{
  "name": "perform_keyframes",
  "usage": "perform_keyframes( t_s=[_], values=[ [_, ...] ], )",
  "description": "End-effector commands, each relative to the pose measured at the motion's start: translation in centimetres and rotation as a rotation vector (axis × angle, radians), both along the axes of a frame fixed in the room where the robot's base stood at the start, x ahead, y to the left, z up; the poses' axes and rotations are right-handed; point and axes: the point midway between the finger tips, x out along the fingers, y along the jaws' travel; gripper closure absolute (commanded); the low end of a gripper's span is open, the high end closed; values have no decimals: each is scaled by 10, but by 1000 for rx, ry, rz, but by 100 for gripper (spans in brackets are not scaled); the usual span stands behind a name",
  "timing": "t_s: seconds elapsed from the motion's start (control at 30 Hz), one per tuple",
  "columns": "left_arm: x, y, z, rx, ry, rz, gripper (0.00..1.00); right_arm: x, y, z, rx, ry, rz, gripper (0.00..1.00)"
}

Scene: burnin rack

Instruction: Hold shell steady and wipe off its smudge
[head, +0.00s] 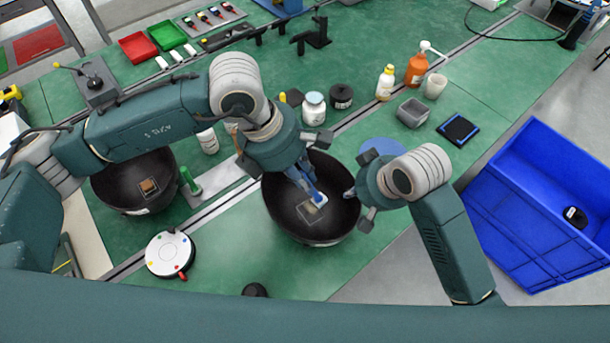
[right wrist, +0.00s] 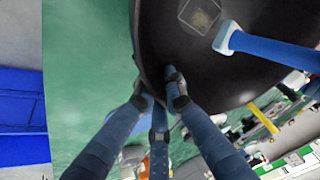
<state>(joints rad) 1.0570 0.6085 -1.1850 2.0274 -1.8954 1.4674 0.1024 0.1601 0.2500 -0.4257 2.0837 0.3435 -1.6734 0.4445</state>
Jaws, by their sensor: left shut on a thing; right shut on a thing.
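The black bowl-shaped shell (head: 285,222) sits on the green bench. A brownish smudge (head: 309,209) inside a square outline is on its inner wall, and also shows in the right wrist view (right wrist: 200,15). My left gripper (head: 306,178) is shut on a blue-handled wiper with a white head (head: 318,201). The white head is inside the shell, right beside the smudge; I cannot tell if it touches the wall. My right gripper (head: 350,188) is shut on the shell's right rim, its fingertips (right wrist: 162,92) on either side of the rim in the right wrist view.
A second black shell (head: 110,198) with a brown patch stands at left. A white round device (head: 170,254) lies in front. Jars, bottles and a grey box (head: 412,112) stand behind. A blue crate (head: 545,190) is at right. The bench front between device and shell is mostly clear.

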Motion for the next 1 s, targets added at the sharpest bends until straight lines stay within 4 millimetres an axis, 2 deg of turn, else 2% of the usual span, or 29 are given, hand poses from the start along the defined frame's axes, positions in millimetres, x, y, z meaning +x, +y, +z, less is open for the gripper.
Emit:
perform_keyframes(
  t_s=[0.53, 0.67, 1.0],
  values=[
    [0, 0, 8, 0, -3, 1, 100, 0, 0, -1, -1, 2, 0, 100],
    [0, 0, 2, 0, -3, 2, 100, 0, 0, -1, -1, 2, 0, 100],
    [0, 0, -28, 1, -1, 3, 100, 0, 0, -1, -1, 2, 0, 100]
  ],
)
